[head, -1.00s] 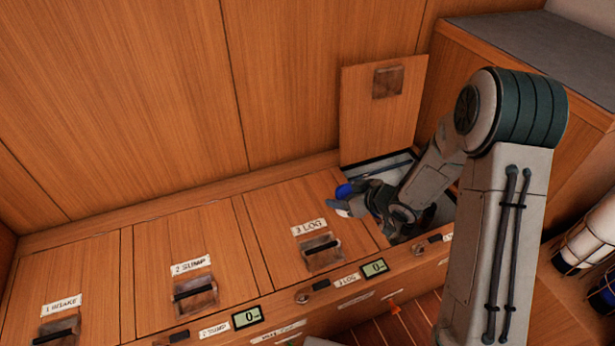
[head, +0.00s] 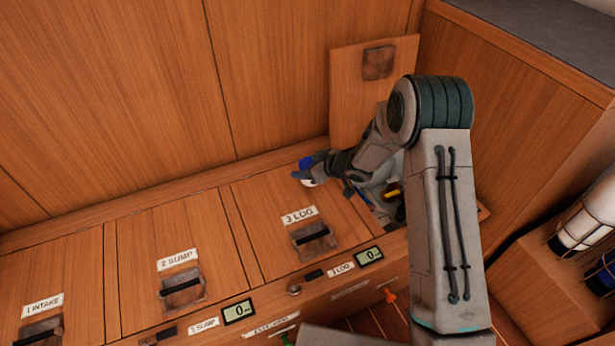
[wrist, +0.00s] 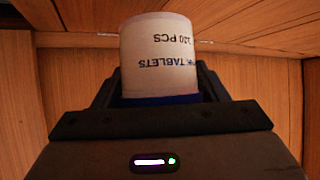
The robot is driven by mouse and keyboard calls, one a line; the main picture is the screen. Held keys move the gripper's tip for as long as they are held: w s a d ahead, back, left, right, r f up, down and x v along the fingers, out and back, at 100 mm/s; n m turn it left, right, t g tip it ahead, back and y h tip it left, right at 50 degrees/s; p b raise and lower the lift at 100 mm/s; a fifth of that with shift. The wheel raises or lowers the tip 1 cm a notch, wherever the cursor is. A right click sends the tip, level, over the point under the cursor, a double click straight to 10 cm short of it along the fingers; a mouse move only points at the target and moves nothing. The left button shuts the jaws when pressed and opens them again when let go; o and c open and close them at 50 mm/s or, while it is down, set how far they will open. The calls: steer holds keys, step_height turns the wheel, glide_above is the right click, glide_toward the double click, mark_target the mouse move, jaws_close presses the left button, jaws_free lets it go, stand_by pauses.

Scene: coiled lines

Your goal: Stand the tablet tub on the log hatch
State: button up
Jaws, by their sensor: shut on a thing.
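The tablet tub (wrist: 160,55), white with a printed label and a blue part, is between the jaws of my gripper (wrist: 160,85) in the wrist view. Its label reads upside down there. In the head view the tub (head: 306,163) shows as a small blue and white shape at the tip of my gripper (head: 318,172). It appears over the back of the log hatch (head: 270,205), a closed wooden lid labelled 3 LOG with a dark recessed handle. Whether the tub touches the lid is unclear. My forearm hides part of the area to the right.
The sump hatch (head: 150,240) and intake hatch (head: 55,270) lie closed to the left. A raised wooden panel (head: 350,95) stands behind an open compartment (head: 385,215) right of the log hatch. A wooden wall rises close behind. The log lid's front is clear.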

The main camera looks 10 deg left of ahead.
steer(key=shift+f+b, duration=0.7)
steer(key=shift+f, duration=1.05)
steer(key=shift+f, duration=0.2)
steer(key=o, duration=1.1)
steer(key=shift+c, duration=0.2)
steer(key=shift+s+d+r, duration=0.1)
steer(key=shift+d+r, duration=0.15)
steer(key=shift+r, duration=0.15)
steer(key=p+v, duration=0.3)
steer(key=v, duration=0.8)
steer(key=shift+d+p, duration=0.25)
steer(key=shift+p, duration=0.15)
